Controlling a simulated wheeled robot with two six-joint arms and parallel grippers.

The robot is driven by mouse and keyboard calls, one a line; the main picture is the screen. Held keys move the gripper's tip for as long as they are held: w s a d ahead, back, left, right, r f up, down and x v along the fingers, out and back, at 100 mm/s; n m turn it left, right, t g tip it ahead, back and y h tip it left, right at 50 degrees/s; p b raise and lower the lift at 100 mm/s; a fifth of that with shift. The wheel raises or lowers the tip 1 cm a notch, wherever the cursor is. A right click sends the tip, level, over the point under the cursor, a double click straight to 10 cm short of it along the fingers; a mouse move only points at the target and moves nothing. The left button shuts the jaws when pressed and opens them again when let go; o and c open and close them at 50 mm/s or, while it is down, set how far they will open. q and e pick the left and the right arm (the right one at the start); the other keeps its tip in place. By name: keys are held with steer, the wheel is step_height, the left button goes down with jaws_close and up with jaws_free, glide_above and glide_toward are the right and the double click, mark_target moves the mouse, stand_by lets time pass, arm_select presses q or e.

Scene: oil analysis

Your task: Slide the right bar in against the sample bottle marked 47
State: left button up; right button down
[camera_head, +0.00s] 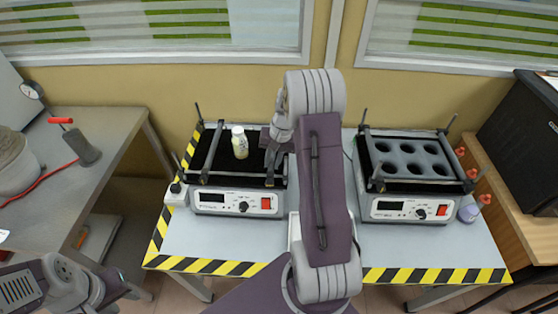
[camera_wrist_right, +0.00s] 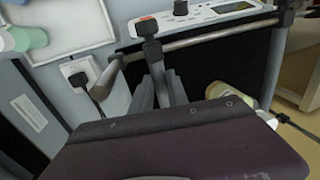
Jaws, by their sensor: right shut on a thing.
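The sample bottle (camera_head: 240,144), pale with a white cap, stands on the dark platform of the left shaker; its number is too small to read. It also shows in the wrist view (camera_wrist_right: 238,103). The right bar (camera_head: 270,172) runs front to back, right of the bottle, with a gap between them. My right gripper (camera_head: 272,141) is shut on this bar; the wrist view shows the bar (camera_wrist_right: 155,62) between its fingers. My arm hides part of the bar's far end. My left gripper (camera_head: 118,286) is low at the left, far from the shaker; its jaws are unclear.
The shaker's left bar (camera_head: 212,150) is on the bottle's other side, and a front rail (camera_head: 225,179) crosses before both bars. A second shaker (camera_head: 405,207) with a holed block stands at the right. A side table (camera_head: 105,125) holds a red-handled tool (camera_head: 82,145).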

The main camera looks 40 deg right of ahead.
steer(key=w+a+p, duration=0.1)
steer(key=w+a, duration=0.1)
steer(key=a, duration=0.1)
steer(key=w+a+p, duration=0.1)
steer(key=w+a, duration=0.2)
steer(key=w+a+p, duration=0.1)
steer(key=w+a, duration=0.2)
steer(key=shift+w+a+r, duration=0.1)
steer(key=shift+a, duration=0.25)
steer(key=shift+w+a+p, duration=0.35)
steer(key=shift+w+a, duration=0.1)
steer(key=shift+a, duration=0.05)
steer(key=c, duration=1.3)
jaws_free()
step_height(320, 180, up, 9)
steer(key=s+d+b, duration=0.1)
steer(key=shift+s+d, duration=0.15)
steer(key=shift+d, duration=0.05)
